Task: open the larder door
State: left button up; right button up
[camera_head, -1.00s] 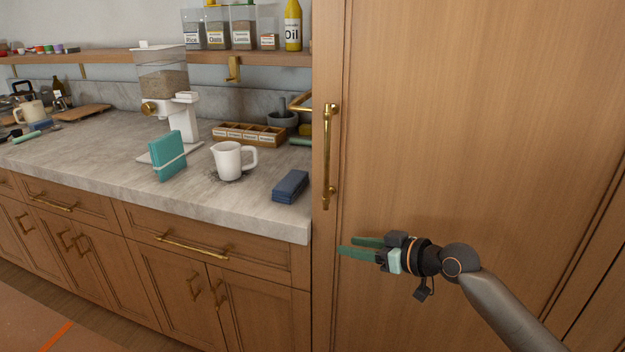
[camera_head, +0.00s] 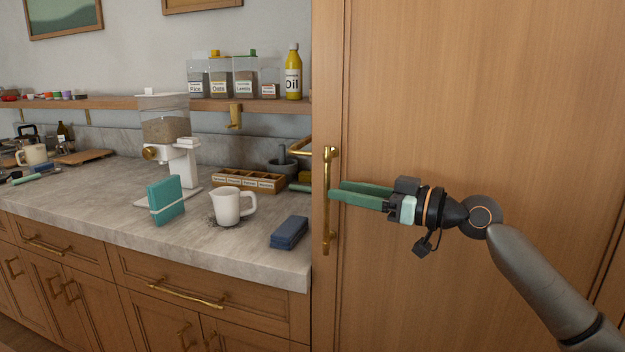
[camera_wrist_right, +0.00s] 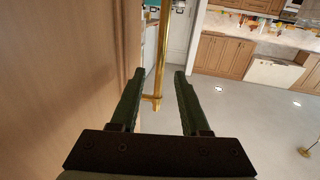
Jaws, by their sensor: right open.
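The larder door (camera_head: 470,110) is a tall wooden panel on the right of the head view and looks shut. Its long vertical brass handle (camera_head: 327,226) is near the door's left edge. My right gripper (camera_head: 333,191) is open, with its green fingers pointing left at the handle's mid-height. In the right wrist view the brass handle (camera_wrist_right: 161,50) shows in the gap between the two open fingertips (camera_wrist_right: 158,75). Nothing is gripped. I cannot tell whether a finger touches the handle. My left gripper is not in view.
A stone counter (camera_head: 110,205) adjoins the door on the left. The wrist view shows open floor (camera_wrist_right: 250,120) beyond the fingers.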

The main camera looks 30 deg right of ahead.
aim_at(313, 184)
jog(key=p+x, duration=0.2)
jog(key=x, duration=0.4)
jog(key=shift+w+r, duration=0.15)
jog(key=shift+w+a+p, duration=0.35)
jog(key=shift+w+p, duration=0.05)
jog(key=shift+w, duration=0.05)
jog(key=shift+w+f, duration=0.15)
jog(key=shift+f, duration=0.05)
jog(key=c, duration=0.7)
grip_shut()
